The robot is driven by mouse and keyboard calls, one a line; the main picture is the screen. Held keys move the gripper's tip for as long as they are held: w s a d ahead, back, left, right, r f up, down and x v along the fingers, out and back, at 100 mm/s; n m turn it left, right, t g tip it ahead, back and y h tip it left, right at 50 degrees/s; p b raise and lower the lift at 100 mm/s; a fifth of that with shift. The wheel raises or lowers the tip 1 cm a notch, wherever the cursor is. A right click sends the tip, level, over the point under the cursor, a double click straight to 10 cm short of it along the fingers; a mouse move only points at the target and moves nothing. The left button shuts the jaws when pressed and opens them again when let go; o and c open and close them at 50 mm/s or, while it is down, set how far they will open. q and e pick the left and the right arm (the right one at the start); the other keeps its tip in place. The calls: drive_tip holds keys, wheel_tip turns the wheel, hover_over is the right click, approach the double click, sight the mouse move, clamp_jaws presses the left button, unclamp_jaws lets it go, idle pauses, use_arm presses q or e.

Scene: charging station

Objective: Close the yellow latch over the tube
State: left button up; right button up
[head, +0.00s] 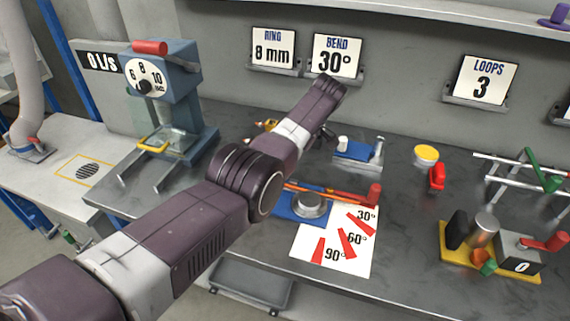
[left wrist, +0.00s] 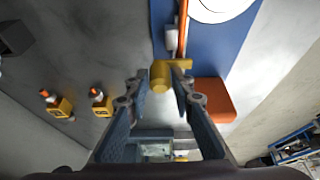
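In the left wrist view, the yellow latch (left wrist: 161,76) sits at the edge of the blue base (left wrist: 208,45), with its round knob between my left fingertips (left wrist: 160,80). The fingers are apart, one on each side of the knob; I cannot tell whether either touches it. The orange tube (left wrist: 183,32) runs up from the latch beside a pale disc. In the head view, the tube (head: 340,192) lies over the blue bender base (head: 288,212), and my left arm crosses in front. The latch and most of my left gripper are hidden there. My right gripper is not in view.
A red-orange block (left wrist: 212,99) is close to the right finger. Two small yellow fittings (left wrist: 100,104) lie to the left. An angle card (head: 335,240) lies before the bender. A blue gauge machine (head: 165,85) stands left, and a yellow-based fixture (head: 460,250) stands right.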

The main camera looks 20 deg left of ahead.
use_arm(q)
drive_tip(key=shift+o, duration=1.3)
drive_tip(key=v, duration=0.7)
drive_tip(key=shift+r, duration=0.25)
drive_tip(key=shift+s, duration=0.1)
